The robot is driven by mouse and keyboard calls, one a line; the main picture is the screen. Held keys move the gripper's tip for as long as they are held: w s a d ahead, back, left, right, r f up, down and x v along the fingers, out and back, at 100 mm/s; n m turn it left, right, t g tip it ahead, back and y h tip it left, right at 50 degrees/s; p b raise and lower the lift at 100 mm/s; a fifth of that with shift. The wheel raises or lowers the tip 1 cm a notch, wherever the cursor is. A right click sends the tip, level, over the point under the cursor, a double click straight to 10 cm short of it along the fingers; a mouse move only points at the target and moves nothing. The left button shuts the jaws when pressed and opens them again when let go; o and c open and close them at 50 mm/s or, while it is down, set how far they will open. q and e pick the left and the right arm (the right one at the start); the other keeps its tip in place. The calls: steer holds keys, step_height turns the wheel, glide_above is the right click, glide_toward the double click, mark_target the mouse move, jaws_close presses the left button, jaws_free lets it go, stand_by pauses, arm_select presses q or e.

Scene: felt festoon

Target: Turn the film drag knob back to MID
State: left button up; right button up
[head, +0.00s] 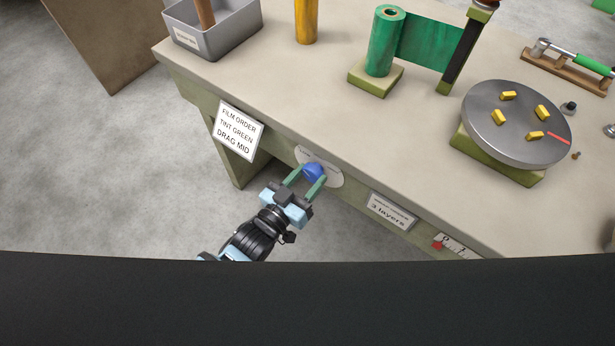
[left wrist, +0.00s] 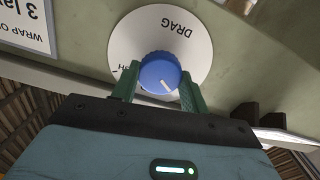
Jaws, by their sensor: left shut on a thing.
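The film drag knob (left wrist: 160,72) is blue with a white pointer line, set on a round white dial (left wrist: 199,38) marked "DRAG". In the left wrist view, upside down, the pointer slants toward the lower right of the knob. One dial label ending in "H" shows at the left; the others are hidden by the knob and fingers. In the head view the knob (head: 314,171) sits on the bench's front face. My left gripper (head: 306,179) has its green fingers on either side of the knob, shut on it. My right gripper is not in view.
A "FILM ORDER, TINT GREEN, DRAG MID" card (head: 238,130) hangs left of the dial. A "3 layers" plate (head: 391,210) and a scale with a red marker (head: 438,245) are to the right. A green film roll (head: 382,45) and round turntable (head: 515,148) stand on the bench.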

arm_select(q)
steer(key=m, duration=1)
steer(key=shift+m, duration=0.4)
stand_by(0.4)
steer(key=o, duration=1)
steer(key=shift+s, duration=0.1)
steer(key=v, duration=0.7)
steer(key=shift+s+a, duration=0.25)
